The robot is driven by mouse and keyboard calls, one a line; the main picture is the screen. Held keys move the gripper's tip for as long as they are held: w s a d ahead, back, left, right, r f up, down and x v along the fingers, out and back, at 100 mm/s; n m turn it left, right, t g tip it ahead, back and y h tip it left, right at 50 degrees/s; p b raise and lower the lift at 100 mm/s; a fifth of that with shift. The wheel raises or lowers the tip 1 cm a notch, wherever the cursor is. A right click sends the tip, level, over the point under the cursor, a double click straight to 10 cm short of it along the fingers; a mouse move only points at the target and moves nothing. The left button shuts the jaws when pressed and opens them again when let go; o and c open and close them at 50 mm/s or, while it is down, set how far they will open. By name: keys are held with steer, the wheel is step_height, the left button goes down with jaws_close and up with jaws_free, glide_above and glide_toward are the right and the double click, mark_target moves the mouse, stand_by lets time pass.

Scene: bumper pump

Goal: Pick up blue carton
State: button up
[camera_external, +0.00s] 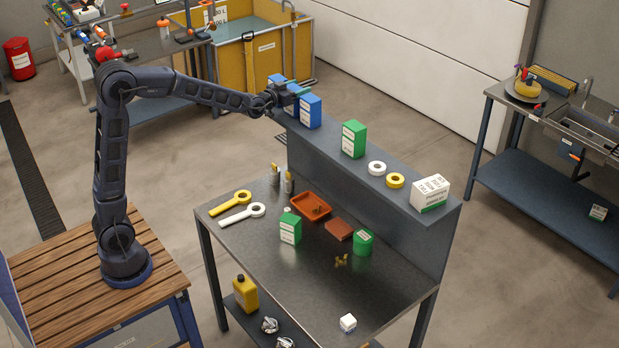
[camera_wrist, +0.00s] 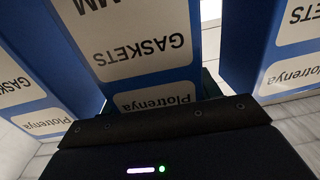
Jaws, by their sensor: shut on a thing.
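Blue cartons with white labels stand in a row at the left end of the raised shelf. My gripper (camera_external: 295,90) is at this row and is shut on the middle blue carton (camera_external: 291,105), which is mostly hidden by the gripper and its neighbour. In the wrist view the held blue carton (camera_wrist: 145,45) fills the middle, its label reading "GASKETS" upside down. One blue carton (camera_external: 310,112) stands to its right and another (camera_external: 277,79) behind to its left. I cannot tell whether the held carton is still touching the shelf. The fingertips are mostly hidden in the wrist view.
The neighbouring blue cartons are close on both sides in the wrist view. Along the shelf (camera_external: 335,162) stand a green carton (camera_external: 354,139), white and yellow rings and a white carton (camera_external: 430,192). The bench below holds an orange tray (camera_external: 311,207) and wrenches.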

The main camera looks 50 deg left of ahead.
step_height(320, 180, up, 25)
steer(key=s+d+r+m+h, duration=0.15)
steer(key=s+d, duration=0.25)
steer(key=d, duration=1.2)
steer(key=s+d+m+h, duration=0.1)
steer(key=s+d+h, duration=0.25)
steer(key=d, duration=1.25)
steer(key=s+d+f+m+g+h, duration=0.1)
steer(key=s+d+f+m+h, duration=0.15)
steer(key=s+d, duration=1.9)
step_height(320, 180, down, 62)
steer(key=w+d, duration=0.1)
steer(key=w, duration=0.1)
steer(key=shift+d+r, duration=0.15)
